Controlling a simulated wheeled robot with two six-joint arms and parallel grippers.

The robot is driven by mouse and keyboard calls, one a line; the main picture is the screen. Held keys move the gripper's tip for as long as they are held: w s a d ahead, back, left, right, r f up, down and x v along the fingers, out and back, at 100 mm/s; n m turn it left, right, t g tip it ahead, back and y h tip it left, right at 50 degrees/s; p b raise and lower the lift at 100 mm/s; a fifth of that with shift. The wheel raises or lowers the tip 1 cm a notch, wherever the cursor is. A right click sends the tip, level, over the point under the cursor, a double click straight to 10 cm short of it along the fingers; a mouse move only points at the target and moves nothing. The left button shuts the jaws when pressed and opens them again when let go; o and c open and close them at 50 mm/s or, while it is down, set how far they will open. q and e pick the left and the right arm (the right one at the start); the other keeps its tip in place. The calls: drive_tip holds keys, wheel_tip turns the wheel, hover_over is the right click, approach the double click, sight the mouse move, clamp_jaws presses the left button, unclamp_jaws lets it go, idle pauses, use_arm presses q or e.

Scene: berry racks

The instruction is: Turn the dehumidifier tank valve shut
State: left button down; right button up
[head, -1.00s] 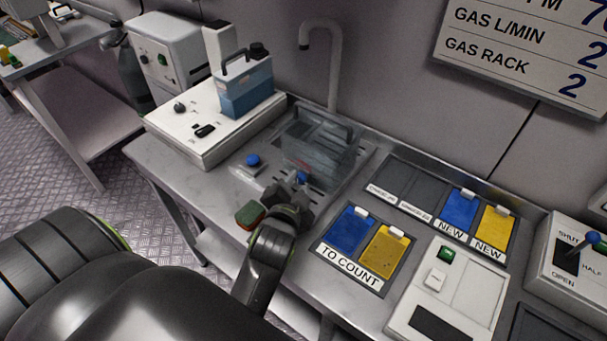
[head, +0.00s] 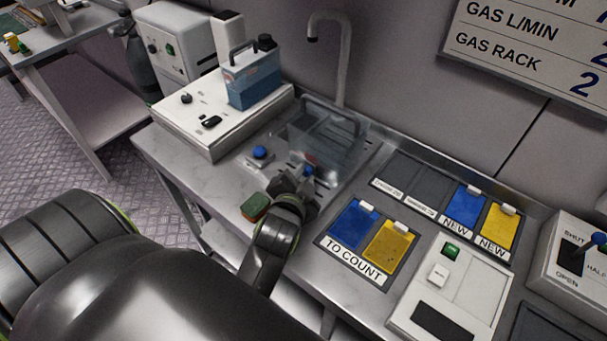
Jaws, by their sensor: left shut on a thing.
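The dehumidifier tank (head: 335,130) is a clear, see-through box standing on the drain area of the metal bench, below the bent tap. A small blue valve handle (head: 308,169) shows at its near lower side. My left gripper (head: 304,178) is at this handle, shut on it; the dark fingers and wrist hide most of the valve, so its exact angle is hard to tell. My right gripper is not in view.
A green and brown sponge (head: 255,207) lies left of my wrist. A blue knob on a small base (head: 260,153) stands behind it. A white unit (head: 205,145) carries a blue container (head: 253,80). Blue and yellow cards lie right, beside a lever box (head: 570,262).

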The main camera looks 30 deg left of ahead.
use_arm(q)
drive_tip(key=n+h+p, duration=0.1)
drive_tip(key=p, duration=0.2)
drive_tip(key=n+g+h+p, duration=0.1)
drive_tip(key=n+p, duration=0.1)
drive_tip(key=p, duration=0.2)
drive_tip(key=r+n+h+p, duration=0.1)
drive_tip(key=h+p, duration=0.1)
drive_tip(key=p, duration=0.2)
drive_tip(key=shift+a+n, duration=0.3)
drive_tip(key=shift+a, duration=0.1)
drive_tip(key=shift+f+n+g+h+p, duration=0.15)
drive_tip(key=shift+n+g+h+p, duration=0.2)
drive_tip(key=shift+n+p, duration=0.3)
drive_tip(key=shift+a+n+h, duration=0.1)
drive_tip(key=shift+n+h, duration=0.15)
drive_tip(key=shift+h, duration=0.1)
drive_tip(key=shift+a+f+n+h, duration=0.1)
drive_tip(key=shift+f+n+h, duration=0.1)
drive_tip(key=shift+n+h, duration=0.3)
drive_tip(key=shift+a+f+n+h+b, duration=0.15)
drive_tip(key=shift+f+n+h+b, duration=0.05)
drive_tip(key=shift+n+h+b, duration=1.5)
drive_tip(key=shift+b, duration=0.3)
drive_tip(key=shift+r, duration=0.1)
drive_tip(key=c, duration=1.5)
unclamp_jaws()
drive_tip(key=shift+w, duration=0.1)
